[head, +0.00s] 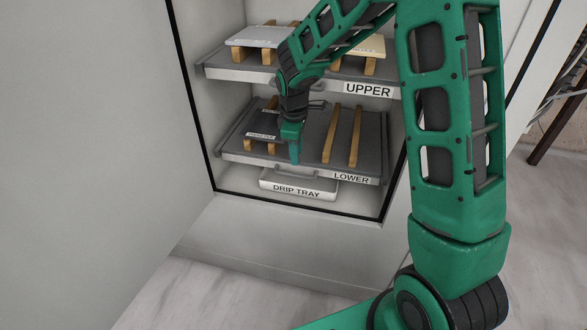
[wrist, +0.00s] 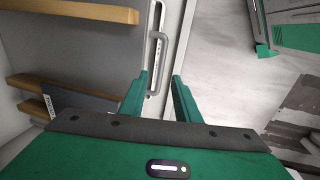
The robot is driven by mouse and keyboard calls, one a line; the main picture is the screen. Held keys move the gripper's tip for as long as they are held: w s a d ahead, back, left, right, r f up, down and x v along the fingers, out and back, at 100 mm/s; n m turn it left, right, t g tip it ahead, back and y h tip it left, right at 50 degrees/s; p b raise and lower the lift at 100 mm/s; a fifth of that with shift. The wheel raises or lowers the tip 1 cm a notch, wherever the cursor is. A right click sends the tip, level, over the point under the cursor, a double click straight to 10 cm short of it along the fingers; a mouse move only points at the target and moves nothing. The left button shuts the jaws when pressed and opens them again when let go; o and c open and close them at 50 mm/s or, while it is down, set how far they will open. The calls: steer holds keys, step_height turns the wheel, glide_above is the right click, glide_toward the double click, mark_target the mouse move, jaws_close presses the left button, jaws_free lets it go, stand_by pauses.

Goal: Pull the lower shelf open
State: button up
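The lower shelf (head: 312,152) is a dark grey tray with a pale front edge marked LOWER, inside the open cabinet. Its grey bar handle (head: 290,172) is on the front edge, partly behind my gripper (head: 293,155). In the wrist view the handle (wrist: 161,42) lies ahead of my gripper (wrist: 160,78). The two green fingers are apart with the shelf front and lower end of the handle seen through the gap. Nothing is gripped. I cannot tell whether the fingertips touch the handle.
The upper shelf (head: 230,73), marked UPPER, is above, carrying slabs on wooden strips. The drip tray (head: 312,190) is just below the lower shelf. Wooden strips (head: 340,135) and a labelled dark slab (head: 263,135) are on the lower shelf. Floor in front is clear.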

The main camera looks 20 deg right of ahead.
mark_target(296, 176)
steer(key=f, duration=0.3)
steer(key=w+f, duration=0.1)
steer(key=f, duration=0.5)
steer(key=shift+w+d, duration=0.2)
steer(key=shift+d, duration=0.05)
jaws_close()
